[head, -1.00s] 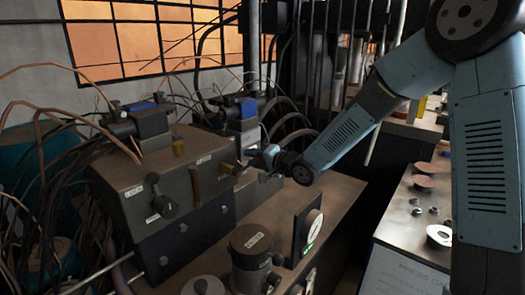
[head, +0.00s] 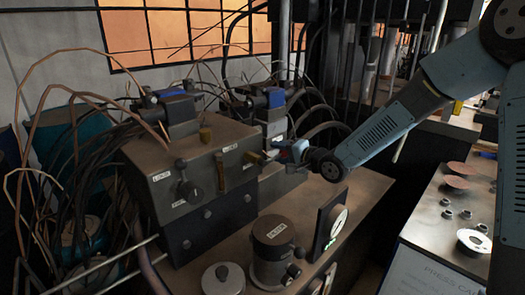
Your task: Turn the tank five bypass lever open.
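My gripper (head: 278,154) is small and far off in the head view, at the right side of a grey-brown valve block (head: 170,160). Its tips are beside a short brass lever (head: 255,158) that sticks out toward them. I cannot tell whether they touch it or whether the fingers are open or shut. A second brass lever (head: 220,172) points up and down on the block's front. A dark knob lever (head: 187,188) is left of it. The white labels are too small to read, so I cannot tell which lever is tank five's bypass.
A labelled canister (head: 273,250) with a dark knob, a round lidded pot (head: 222,279) and an upright gauge (head: 334,222) stand in front. Cables and hoses crowd the left. A bench with discs (head: 472,240) is at the right, across a dark gap.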

